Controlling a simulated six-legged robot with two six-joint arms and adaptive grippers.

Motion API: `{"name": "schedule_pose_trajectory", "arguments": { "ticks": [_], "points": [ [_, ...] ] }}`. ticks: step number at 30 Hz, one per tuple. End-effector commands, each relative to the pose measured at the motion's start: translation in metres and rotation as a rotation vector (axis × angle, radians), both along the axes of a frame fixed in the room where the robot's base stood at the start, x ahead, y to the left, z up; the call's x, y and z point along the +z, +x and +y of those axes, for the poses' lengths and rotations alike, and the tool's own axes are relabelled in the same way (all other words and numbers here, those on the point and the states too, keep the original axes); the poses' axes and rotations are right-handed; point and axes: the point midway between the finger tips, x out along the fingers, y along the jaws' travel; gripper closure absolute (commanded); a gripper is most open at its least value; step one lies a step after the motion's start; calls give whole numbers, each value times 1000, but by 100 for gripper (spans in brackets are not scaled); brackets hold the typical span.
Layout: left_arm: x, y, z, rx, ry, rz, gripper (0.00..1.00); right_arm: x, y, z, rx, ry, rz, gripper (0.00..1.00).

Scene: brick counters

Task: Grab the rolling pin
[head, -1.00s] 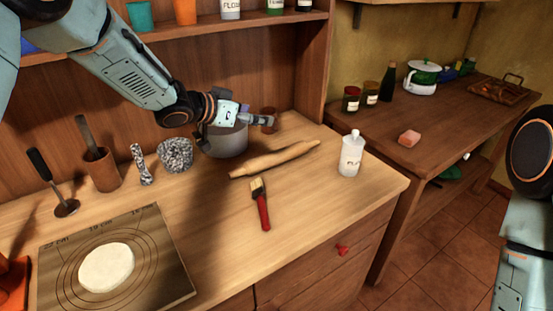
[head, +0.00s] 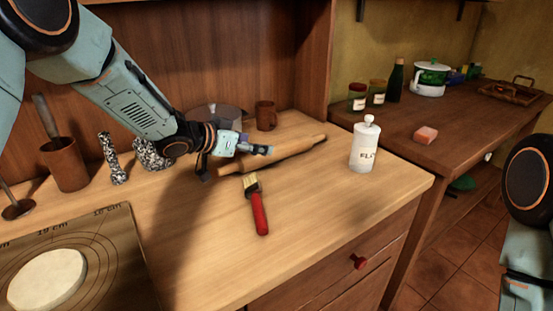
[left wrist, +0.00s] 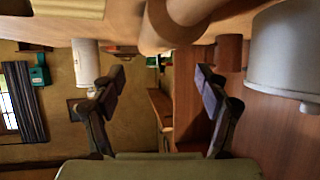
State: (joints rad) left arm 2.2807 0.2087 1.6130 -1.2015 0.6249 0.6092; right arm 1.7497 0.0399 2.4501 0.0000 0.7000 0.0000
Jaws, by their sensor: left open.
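The wooden rolling pin (head: 292,152) lies diagonally on the counter in the head view. My left gripper (head: 237,160) is over its left part and hides some of it. In the left wrist view the rolling pin (left wrist: 168,28) shows end-on at the top middle, beyond the fingertips. My left gripper (left wrist: 163,92) is open there, with nothing between its fingers. Whether the fingers touch the pin cannot be told. My right arm shows at the right edge, but its gripper is out of frame.
A red-handled brush (head: 258,210) lies in front of the pin. A white flour bottle (head: 363,148) stands to its right. A grey pot (head: 215,115) and brown cup (head: 266,116) stand behind. A dough board (head: 110,260) lies front left. The counter's front right is clear.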

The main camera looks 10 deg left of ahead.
Motion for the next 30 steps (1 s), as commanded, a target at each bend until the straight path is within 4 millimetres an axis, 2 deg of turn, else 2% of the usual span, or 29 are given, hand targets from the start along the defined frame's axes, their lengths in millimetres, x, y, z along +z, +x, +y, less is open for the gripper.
{"name": "schedule_pose_trajectory", "arguments": {
  "ticks": [8,13,18,27,30],
  "points": [
    [-16,21,-16,-3,1,0,25,-8,0,0,0,0,0,60],
    [-34,37,-32,-3,2,-1,25,-19,0,0,0,0,0,60],
    [-38,50,-38,-1,1,1,25,-20,0,0,0,0,0,60],
    [-38,53,-39,0,0,0,25,-20,0,0,0,0,0,60],
    [-38,53,-39,0,0,0,34,-20,0,0,0,0,-1,60]
  ]
}}
